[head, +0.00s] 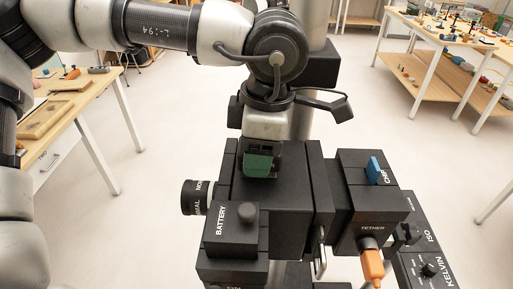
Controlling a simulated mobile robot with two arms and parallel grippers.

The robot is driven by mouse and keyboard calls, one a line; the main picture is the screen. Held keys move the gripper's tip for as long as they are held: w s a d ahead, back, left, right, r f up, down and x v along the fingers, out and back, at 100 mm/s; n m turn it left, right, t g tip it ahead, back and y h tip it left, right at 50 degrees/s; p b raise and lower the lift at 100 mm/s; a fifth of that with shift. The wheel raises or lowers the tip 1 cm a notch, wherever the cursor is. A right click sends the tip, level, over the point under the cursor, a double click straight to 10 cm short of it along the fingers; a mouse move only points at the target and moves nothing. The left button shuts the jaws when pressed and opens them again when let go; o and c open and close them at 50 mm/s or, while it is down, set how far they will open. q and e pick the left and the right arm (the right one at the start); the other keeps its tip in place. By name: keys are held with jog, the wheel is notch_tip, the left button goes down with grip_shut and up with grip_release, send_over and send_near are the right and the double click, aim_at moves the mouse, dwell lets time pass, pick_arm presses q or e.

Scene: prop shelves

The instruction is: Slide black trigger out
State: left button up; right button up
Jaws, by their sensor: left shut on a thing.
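A large black camera-like prop (310,190) stands in front of me, built of several blocks. My left gripper (258,170) comes down from above onto its top, behind the block marked BATTERY. Green shows at the gripper's lower end. The gripper is shut on a part of the prop, but the fingers hide that part. I cannot pick out the black trigger for certain among the black parts. My right gripper is not in view.
The BATTERY block (232,232) has a round knob on it. A blue chip (375,170) and an orange tether plug (372,264) stick out at the right. A KELVIN dial panel (428,268) is at lower right. Wooden tables (72,100) stand beyond, with open floor between.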

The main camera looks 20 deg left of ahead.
pick_arm(q)
jog(key=shift+w+d+b, duration=0.15)
jog(key=shift+d, duration=0.4)
jog(key=shift+w+d+b, duration=0.15)
jog(key=shift+d, duration=0.4)
dwell(1.0)
jog(key=shift+w+d, duration=0.2)
jog(key=shift+d, duration=0.45)
jog(key=shift+w+d, duration=0.2)
jog(key=shift+d, duration=0.4)
dwell(1.1)
jog(key=shift+r, duration=0.15)
dwell(0.3)
jog(key=shift+d+r+p, duration=0.2)
jog(key=shift+r+p, duration=1.15)
jog(key=shift+r, duration=1)
jog(key=shift+r, duration=0.1)
